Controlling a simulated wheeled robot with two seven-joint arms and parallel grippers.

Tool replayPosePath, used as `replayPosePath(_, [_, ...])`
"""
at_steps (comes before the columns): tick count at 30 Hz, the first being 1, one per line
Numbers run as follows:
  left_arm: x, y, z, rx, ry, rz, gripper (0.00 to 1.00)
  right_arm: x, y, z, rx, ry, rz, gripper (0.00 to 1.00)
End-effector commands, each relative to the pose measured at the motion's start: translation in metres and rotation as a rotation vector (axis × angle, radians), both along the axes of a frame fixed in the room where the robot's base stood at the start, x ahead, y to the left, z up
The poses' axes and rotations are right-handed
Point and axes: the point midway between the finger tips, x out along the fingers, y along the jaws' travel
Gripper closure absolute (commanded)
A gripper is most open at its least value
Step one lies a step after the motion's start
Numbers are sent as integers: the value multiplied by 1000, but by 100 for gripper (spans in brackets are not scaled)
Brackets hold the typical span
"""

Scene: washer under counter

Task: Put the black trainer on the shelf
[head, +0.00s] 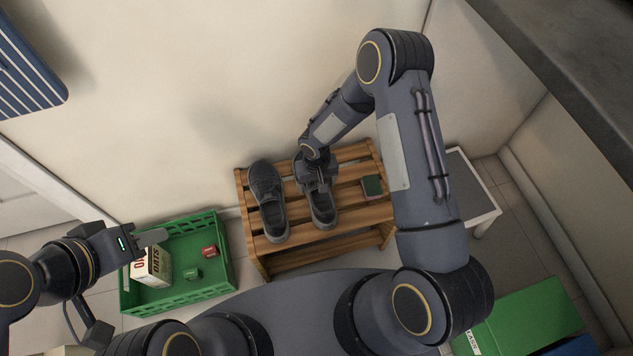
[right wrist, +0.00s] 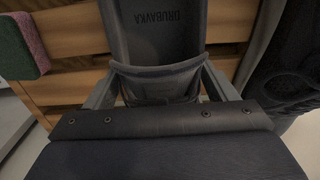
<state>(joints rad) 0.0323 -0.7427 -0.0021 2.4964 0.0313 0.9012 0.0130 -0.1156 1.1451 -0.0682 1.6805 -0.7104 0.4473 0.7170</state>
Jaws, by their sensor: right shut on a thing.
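Two black trainers are at the slatted wooden shelf (head: 350,220), side by side. The left trainer (head: 268,200) lies on the slats. The other trainer (head: 322,207) is in my right gripper (head: 316,184), which comes down from above at one end of it. In the right wrist view the fingers (right wrist: 163,90) are shut on the heel of this trainer (right wrist: 152,35), with its lettered insole showing. It is over the slats; whether its sole rests on them is hard to tell. My left gripper (head: 150,240) is far left, above a green crate; its finger gap is unclear.
The green crate (head: 218,262) holds an oats carton (head: 152,268), a red item (head: 209,251) and a small green item (head: 191,274). A dark green block (head: 372,186) lies on the shelf's right side. A grey-topped white stand (head: 468,185) and a green box (head: 520,318) are at right.

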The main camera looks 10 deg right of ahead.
Motion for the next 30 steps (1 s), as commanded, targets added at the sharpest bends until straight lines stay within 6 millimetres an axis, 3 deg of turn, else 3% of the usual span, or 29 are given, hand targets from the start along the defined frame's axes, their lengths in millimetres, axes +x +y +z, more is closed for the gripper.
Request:
replayPosePath(1, [0,0,-3,0,0,0,64,0,0,-3,0,-1,0,53])
replayPosePath(2, [0,0,-2,0,0,0,64,0,0,-2,0,0,0,19])
replayPosePath(6, [0,0,-2,0,0,0,64,0,0,-1,0,0,0,1])
replayPosePath(17, [0,0,4,0,0,0,64,0,0,9,0,-1,0,0])
replayPosePath(30, [0,0,30,0,0,0,64,1,0,97,0,-2,-1,0])
